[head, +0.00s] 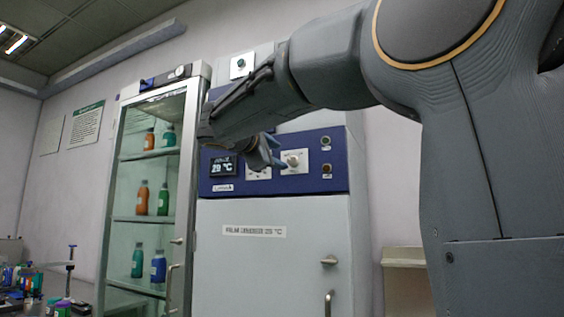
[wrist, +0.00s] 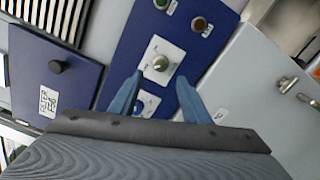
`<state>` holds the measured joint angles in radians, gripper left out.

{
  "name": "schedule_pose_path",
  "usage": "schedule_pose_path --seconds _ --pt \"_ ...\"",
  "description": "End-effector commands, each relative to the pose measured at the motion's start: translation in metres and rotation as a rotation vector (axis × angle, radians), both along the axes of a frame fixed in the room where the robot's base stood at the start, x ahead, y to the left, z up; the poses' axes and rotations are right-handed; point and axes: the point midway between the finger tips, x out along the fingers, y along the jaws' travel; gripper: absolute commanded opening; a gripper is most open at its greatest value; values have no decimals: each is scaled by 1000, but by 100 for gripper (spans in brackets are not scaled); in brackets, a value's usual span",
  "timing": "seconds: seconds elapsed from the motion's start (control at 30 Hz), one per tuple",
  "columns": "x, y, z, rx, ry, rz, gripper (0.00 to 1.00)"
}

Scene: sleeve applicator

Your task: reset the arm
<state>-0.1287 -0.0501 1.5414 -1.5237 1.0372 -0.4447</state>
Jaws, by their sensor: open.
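My arm reaches in from the right in the head view, in front of the grey cabinet (head: 270,265) with a blue control panel (head: 222,186). My gripper (head: 275,158) is at the panel's height, near a knob (head: 292,160) on a white plate. In the wrist view my gripper (wrist: 155,92) shows two blue fingers spread apart with nothing between them. The knob (wrist: 160,63) shows just beyond the fingertips. I cannot tell whether a finger touches the panel. A second white plate (wrist: 147,104) is partly hidden by the fingers.
A glass-door cabinet (head: 187,200) with several bottles stands left of the grey cabinet. Small items crowd a surface at the lower left, including a blue-topped stand (head: 71,262). A beige ledge (head: 403,256) is at the right. The grey door's handle (head: 329,302) sticks out.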

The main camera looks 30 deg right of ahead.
Motion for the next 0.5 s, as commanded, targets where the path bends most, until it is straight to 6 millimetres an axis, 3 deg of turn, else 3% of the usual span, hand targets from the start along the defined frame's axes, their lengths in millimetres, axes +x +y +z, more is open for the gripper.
schedule_pose_path --seconds 0.5 --pt "-5 6 0 0 0 0 43"
